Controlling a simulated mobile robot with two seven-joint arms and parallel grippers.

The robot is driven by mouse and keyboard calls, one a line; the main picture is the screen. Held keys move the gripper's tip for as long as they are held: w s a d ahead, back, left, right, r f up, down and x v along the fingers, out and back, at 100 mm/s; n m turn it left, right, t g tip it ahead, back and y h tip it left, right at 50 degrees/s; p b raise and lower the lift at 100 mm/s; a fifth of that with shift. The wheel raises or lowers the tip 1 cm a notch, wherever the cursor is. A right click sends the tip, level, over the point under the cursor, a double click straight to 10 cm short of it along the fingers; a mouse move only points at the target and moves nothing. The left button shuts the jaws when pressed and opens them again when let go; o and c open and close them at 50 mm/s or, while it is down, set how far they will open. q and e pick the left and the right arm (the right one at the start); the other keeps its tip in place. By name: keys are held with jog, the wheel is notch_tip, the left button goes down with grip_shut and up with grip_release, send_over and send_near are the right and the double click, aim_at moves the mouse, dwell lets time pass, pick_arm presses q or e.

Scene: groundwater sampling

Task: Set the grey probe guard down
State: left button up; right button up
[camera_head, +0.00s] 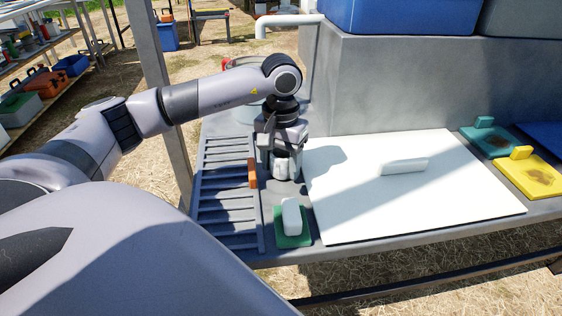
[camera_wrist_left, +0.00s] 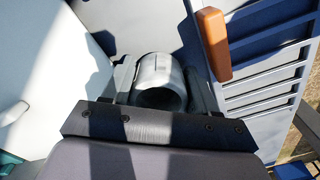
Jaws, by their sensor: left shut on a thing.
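The grey probe guard (camera_wrist_left: 160,75) is a short hollow cylinder between the two fingers of my left gripper (camera_wrist_left: 162,88) in the left wrist view. In the head view my left gripper (camera_head: 281,165) points down over the grey bench, between the slatted rack and the white board, shut on the guard (camera_head: 282,167). The gripper partly hides the guard there. I cannot tell whether the guard's lower end touches the bench top. My right gripper is not in view.
A slatted grey rack (camera_head: 225,190) with an orange-brown block (camera_head: 252,173) lies left of the gripper. A white board (camera_head: 430,205) carries a white bar (camera_head: 404,166). A green pad (camera_head: 293,240) with a white piece sits in front. Green and yellow pads (camera_head: 530,178) lie far right.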

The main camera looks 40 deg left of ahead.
pick_arm(q)
jog(key=shift+f, duration=0.15)
jog(key=shift+f, duration=0.1)
jog(key=o, duration=0.7)
jog(key=shift+o, duration=0.3)
